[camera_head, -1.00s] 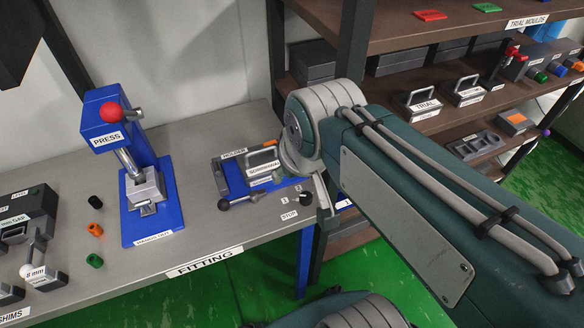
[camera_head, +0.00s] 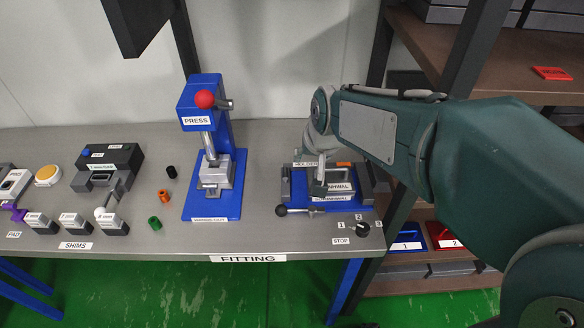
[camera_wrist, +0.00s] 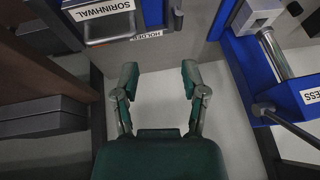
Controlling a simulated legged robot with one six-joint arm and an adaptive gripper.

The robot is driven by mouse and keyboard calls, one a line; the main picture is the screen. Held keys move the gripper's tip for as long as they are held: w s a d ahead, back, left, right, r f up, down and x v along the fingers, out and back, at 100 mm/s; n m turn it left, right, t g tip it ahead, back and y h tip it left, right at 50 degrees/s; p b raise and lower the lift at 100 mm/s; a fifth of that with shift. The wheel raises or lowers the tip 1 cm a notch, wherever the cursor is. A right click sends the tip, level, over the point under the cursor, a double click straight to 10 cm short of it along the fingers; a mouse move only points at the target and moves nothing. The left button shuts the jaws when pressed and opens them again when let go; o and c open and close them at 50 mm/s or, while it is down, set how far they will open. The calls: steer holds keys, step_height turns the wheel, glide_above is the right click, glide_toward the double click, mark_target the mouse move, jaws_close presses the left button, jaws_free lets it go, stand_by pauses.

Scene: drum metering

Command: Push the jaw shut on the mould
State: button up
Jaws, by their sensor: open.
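The mould, a grey block labelled SORINNWAL (camera_wrist: 104,12) with a handle, sits in the blue holder (camera_head: 284,187) on the right of the bench. Part of both is hidden by my arm in the head view. A lever with a black knob (camera_head: 281,211) sticks out at the holder's front left. I cannot tell how far the jaw is from the mould. In the wrist view my gripper (camera_wrist: 160,70) is open and empty, with its two green fingers apart near the holder's labelled edge. Its fingertips cannot be made out in the head view.
The blue press (camera_head: 228,160) with a red knob stands left of the holder. A black dial (camera_head: 362,229) marked STOP, 1, 2, 3 sits at front right. A dark shelf post (camera_head: 382,45) rises behind on the right. The bench front between press and holder is clear.

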mark_target(286, 171)
steer(key=a+x, duration=0.1)
steer(key=x, duration=0.4)
steer(key=w+a+x, duration=0.1)
steer(key=x, duration=0.4)
steer(key=a+r+x, duration=0.1)
steer(key=x, duration=0.5)
steer(key=shift+w, duration=0.3)
steer(key=shift+c, duration=0.3)
